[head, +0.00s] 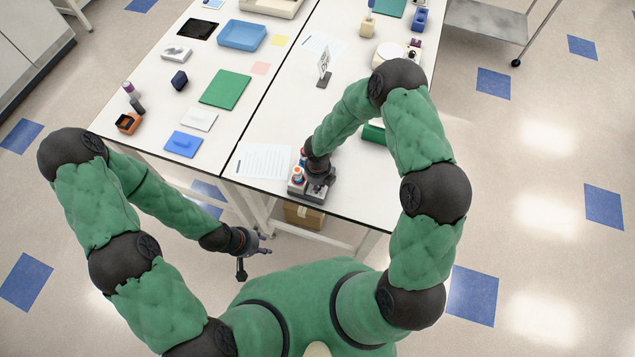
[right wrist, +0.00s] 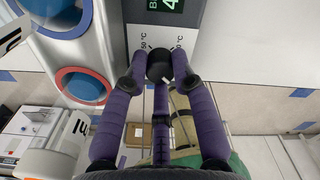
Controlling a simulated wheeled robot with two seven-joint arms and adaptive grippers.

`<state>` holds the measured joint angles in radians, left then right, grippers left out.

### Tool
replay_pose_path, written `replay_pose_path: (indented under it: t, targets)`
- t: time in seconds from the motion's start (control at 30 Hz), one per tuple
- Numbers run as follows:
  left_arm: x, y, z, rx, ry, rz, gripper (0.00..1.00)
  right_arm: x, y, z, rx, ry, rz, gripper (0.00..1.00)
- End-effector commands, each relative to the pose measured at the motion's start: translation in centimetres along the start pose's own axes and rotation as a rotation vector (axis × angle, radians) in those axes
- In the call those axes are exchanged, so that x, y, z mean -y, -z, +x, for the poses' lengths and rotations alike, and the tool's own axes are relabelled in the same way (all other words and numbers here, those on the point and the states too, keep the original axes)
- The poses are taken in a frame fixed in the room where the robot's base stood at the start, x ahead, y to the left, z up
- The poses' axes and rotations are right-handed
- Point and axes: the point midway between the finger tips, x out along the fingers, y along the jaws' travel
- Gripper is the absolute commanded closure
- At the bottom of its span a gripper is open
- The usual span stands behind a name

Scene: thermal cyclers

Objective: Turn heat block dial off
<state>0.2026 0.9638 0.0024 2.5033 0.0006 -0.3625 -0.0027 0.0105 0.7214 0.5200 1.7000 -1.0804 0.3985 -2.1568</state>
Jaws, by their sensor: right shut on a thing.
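The heat block (head: 308,193) is a small grey and dark unit at the front edge of the white table in the head view. In the right wrist view its panel (right wrist: 140,12) carries a green-lit display and temperature labels. My right gripper (right wrist: 160,72) is shut on the dial, purple fingertips on both sides. In the head view the right gripper (head: 318,172) covers part of the unit and hides the dial. My left gripper (head: 256,254) hangs empty, fingers spread, off the table's front edge.
A paper sheet (head: 262,161) lies left of the heat block. Red- and blue-ringed openings (right wrist: 84,84) sit beside the dial panel.

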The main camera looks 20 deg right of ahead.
Motion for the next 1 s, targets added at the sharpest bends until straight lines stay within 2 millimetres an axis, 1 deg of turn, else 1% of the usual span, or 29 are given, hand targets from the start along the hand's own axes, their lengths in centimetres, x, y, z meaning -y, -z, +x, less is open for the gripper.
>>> replay_pose_path:
  t: [0.27,0.3,0.63,0.73,0.87,1.0]
  targets:
    - [0.0,0.0,0.0,0.0,0.0,0.0,0.6,0.1,0.1,0.0,-0.001,0.001,0.001,1.0]
    - [0.0,0.0,0.0,0.0,0.0,0.0,0.6,0.1,0.1,0.0,-0.001,0.001,0.001,0.64]
    - [0.0,0.0,0.0,0.0,0.0,0.0,0.6,0.0,0.0,-0.1,-0.001,0.001,0.001,0.64]
    - [0.0,0.0,0.0,0.0,0.0,0.0,0.6,0.1,-0.1,-0.6,0.001,0.001,0.001,0.64]
    - [0.0,0.0,0.0,0.0,0.0,0.0,0.6,0.1,-0.1,-2.3,0.002,0.002,0.001,0.64]
    - [0.0,0.0,0.0,0.0,0.0,0.0,0.6,0.1,-0.2,-5.1,0.005,0.001,0.003,0.64]
